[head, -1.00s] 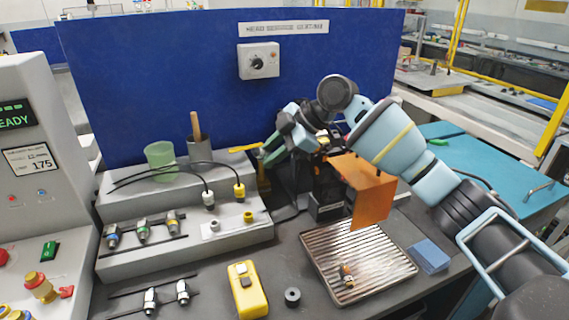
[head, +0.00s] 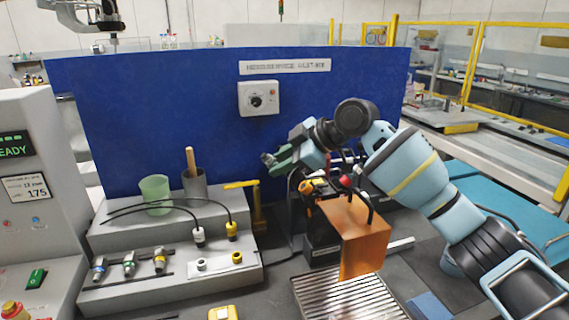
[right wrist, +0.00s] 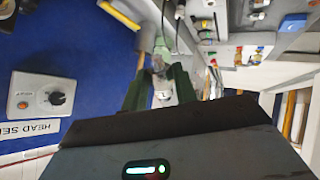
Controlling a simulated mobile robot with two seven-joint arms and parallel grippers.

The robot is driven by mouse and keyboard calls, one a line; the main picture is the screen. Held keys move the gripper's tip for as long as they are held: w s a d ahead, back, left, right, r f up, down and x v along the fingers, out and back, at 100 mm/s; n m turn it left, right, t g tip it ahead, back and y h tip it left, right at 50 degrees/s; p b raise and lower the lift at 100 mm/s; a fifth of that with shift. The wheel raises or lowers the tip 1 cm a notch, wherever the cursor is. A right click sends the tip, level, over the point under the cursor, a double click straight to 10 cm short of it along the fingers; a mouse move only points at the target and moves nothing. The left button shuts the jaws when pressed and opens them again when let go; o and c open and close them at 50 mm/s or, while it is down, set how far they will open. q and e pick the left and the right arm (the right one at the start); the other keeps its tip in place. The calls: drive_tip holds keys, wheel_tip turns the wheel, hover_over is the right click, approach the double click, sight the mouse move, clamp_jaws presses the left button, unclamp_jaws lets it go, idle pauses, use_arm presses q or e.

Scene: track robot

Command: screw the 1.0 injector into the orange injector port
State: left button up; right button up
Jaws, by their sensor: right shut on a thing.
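My right gripper (head: 274,163) is in front of the blue panel, above and left of the orange block (head: 362,240). Its green fingers are shut on a small metallic piece, apparently the injector (right wrist: 162,88), whose label I cannot read. The injector is clear of the ports. An orange ring (head: 306,187), possibly the orange injector port, sits at the upper left of the block, below and right of the gripper. A red ring (head: 345,181) is farther right, near my arm. My left gripper is not in view.
Several similar injectors lie in the grey rack (head: 175,283). Two cabled connectors, a green cup (head: 156,190) and a grey cup (head: 194,186) are on the stepped stand. A ribbed tray (head: 335,297) is in front.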

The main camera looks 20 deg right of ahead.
drive_tip(key=shift+r, duration=0.1)
drive_tip(key=shift+d+f+b, duration=0.35)
drive_tip(key=shift+d+f, duration=1.7)
drive_tip(key=shift+f, duration=0.1)
idle(0.5)
drive_tip(key=shift+p, duration=0.3)
idle(0.5)
drive_tip(key=shift+d+f, duration=0.3)
idle(0.4)
